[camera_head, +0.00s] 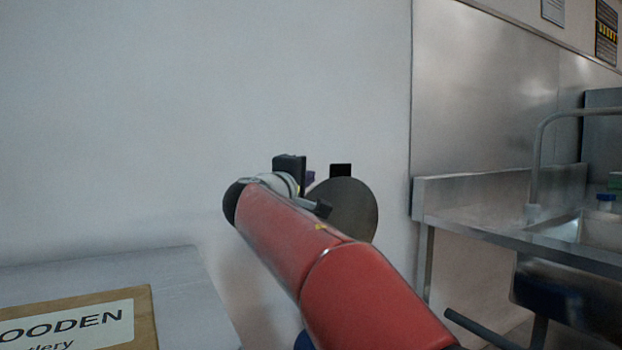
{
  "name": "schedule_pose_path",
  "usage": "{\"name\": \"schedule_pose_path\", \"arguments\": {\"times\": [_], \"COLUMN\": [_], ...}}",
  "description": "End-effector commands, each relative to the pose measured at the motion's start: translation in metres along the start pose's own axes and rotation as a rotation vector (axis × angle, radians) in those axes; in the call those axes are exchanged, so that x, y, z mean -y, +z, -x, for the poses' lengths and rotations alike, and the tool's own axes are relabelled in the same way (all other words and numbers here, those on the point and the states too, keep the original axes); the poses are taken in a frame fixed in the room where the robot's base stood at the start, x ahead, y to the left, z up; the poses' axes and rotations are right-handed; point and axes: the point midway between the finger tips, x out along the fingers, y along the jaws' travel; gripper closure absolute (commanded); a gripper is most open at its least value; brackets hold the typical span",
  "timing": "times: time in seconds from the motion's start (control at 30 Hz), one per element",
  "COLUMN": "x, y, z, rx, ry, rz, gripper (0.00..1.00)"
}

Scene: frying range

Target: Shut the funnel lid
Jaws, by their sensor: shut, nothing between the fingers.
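A round, flat grey disc (346,208), which looks like the funnel lid, stands steeply tilted with its face towards me, just right of my wrist. A black tab (340,170) shows at its top edge. A small purple part shows behind its left side. My arm covers its lower left, and the funnel's body cannot be made out. My gripper (290,172) is at the end of my red arm, left of the disc, and mostly hidden behind the wrist. It is shut and empty. I cannot tell whether it touches the disc.
A steel sink counter (470,228) with a tap (537,150) stands at the right. A bare white wall (200,110) is behind. Open space lies above my arm.

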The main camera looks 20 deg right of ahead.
Motion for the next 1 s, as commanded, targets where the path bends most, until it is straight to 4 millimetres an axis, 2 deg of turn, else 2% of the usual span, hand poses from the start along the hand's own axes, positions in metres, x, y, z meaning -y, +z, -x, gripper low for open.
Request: {"name": "schedule_pose_path", "arguments": {"times": [0.2, 0.43, 0.6, 1.0], "x": [-0.002, -0.001, 0.0, 0.002], "y": [0.002, 0.001, 0.001, 0.001], "z": [-0.043, -0.075, -0.084, -0.085], "rx": [0.004, 0.002, 0.001, 0.001], "ry": [-0.003, -0.003, -0.003, -0.001], "rz": [0.0, -0.001, -0.001, -0.003], "gripper": [1.0, 1.0, 1.0, 1.0]}}
